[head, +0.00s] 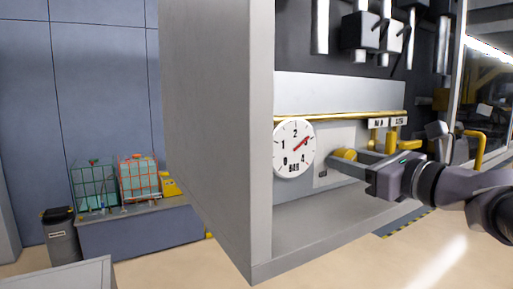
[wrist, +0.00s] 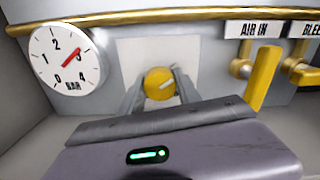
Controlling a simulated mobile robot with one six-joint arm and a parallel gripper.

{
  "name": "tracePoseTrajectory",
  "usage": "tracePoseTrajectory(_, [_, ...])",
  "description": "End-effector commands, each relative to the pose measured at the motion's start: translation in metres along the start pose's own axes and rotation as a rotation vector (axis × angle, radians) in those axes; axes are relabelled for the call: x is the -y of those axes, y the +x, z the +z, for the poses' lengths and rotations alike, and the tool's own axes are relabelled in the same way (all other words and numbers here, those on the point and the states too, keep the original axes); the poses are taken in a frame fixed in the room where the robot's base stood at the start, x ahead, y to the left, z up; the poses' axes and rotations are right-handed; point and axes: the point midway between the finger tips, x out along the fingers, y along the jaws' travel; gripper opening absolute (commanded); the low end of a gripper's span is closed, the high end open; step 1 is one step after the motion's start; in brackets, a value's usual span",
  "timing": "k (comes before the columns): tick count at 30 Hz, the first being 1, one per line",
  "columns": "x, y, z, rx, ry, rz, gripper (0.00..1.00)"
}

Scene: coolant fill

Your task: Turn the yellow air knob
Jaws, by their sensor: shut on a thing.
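The yellow air knob (wrist: 159,82) is round with a pale pointer mark across its face and sits on a light square plate. In the head view the knob (head: 346,155) shows at the end of my gripper. My gripper (wrist: 160,90) is shut on the knob, with one finger on each side of it. The round white pressure gauge (wrist: 64,59) hangs left of the knob, marked in bar, and its red needle points close to 3. The gauge also shows in the head view (head: 294,149).
A brass pipe (wrist: 150,16) runs above the knob. Yellow valve handles stand to the right, one (wrist: 263,78) under the AIR IN label (wrist: 254,29). A grey cabinet side wall (head: 220,110) stands left of the gauge. Caged tanks (head: 138,178) stand far left.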

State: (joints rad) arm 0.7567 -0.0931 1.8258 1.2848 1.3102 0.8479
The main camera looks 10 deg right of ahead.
Motion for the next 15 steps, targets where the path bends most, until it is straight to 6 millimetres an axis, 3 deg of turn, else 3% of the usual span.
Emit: tracePoseTrajectory(15, [0.0001,0.0000,-0.0003,-0.001,0.204,0.000,0.00])
